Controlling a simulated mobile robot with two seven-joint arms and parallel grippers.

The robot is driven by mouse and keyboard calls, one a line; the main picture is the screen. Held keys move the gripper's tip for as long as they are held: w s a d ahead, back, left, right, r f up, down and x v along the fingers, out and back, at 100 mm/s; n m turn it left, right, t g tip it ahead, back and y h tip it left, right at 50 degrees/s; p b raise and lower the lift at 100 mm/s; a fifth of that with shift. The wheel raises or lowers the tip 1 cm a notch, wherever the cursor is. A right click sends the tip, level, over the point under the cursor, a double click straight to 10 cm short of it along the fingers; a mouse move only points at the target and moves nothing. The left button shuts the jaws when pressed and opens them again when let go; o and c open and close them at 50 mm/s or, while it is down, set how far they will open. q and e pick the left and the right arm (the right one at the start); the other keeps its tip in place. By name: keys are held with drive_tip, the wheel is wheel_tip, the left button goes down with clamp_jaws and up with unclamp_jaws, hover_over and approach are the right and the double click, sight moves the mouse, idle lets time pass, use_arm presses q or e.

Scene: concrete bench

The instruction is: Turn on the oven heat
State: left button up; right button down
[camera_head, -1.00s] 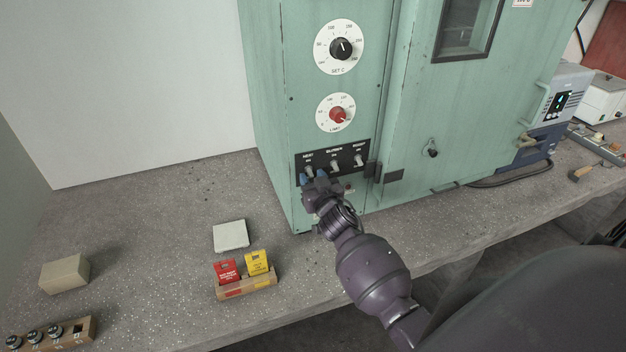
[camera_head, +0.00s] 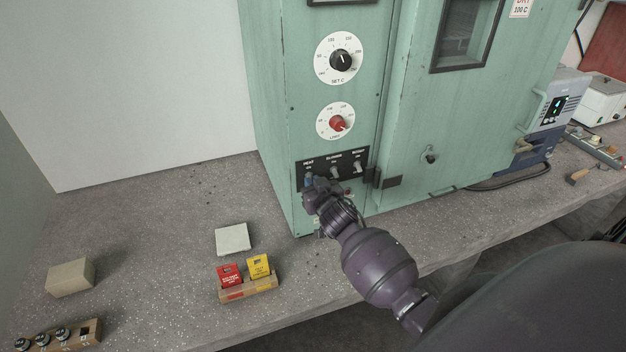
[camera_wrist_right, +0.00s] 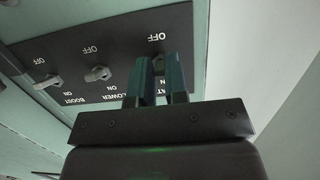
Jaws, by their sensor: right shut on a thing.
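The green oven (camera_head: 275,100) stands on the bench with a black switch panel (camera_head: 346,154) low on its front. The panel's switches are labelled HEAT, BLOWER and BOOST. My right gripper (camera_head: 309,181) is at the HEAT switch, at the panel's left end. In the right wrist view its two blue-green fingers (camera_wrist_right: 159,82) are shut around the HEAT toggle (camera_wrist_right: 159,64), which is mostly hidden between them. The BLOWER toggle (camera_wrist_right: 97,74) and BOOST toggle (camera_wrist_right: 47,82) stand free beside it. My left gripper is not in view.
Above the panel are a red limit dial (camera_head: 337,123) and a black set dial (camera_head: 341,60). Red (camera_head: 229,274) and yellow (camera_head: 259,267) tags stand in a wooden holder near the bench's front. A white square block (camera_head: 233,239) lies behind them.

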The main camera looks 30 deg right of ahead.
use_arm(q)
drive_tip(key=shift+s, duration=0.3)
use_arm(e)
drive_tip(key=shift+w+r+g+y, duration=0.1)
drive_tip(key=shift+r+g+y, duration=0.2)
drive_tip(key=shift+g, duration=0.7)
drive_tip(key=shift+r+g+y, duration=0.15)
drive_tip(key=shift+r+g, duration=0.2)
drive_tip(key=shift+g, duration=0.65)
drive_tip(key=shift+w+r+g+y, duration=0.1)
drive_tip(key=shift+r+g+y, duration=0.2)
drive_tip(key=shift+g, duration=0.7)
drive_tip(key=c, duration=1.1)
unclamp_jaws()
drive_tip(key=shift+c, duration=0.2)
drive_tip(key=shift+r, duration=0.1)
drive_tip(key=shift+s, duration=0.1)
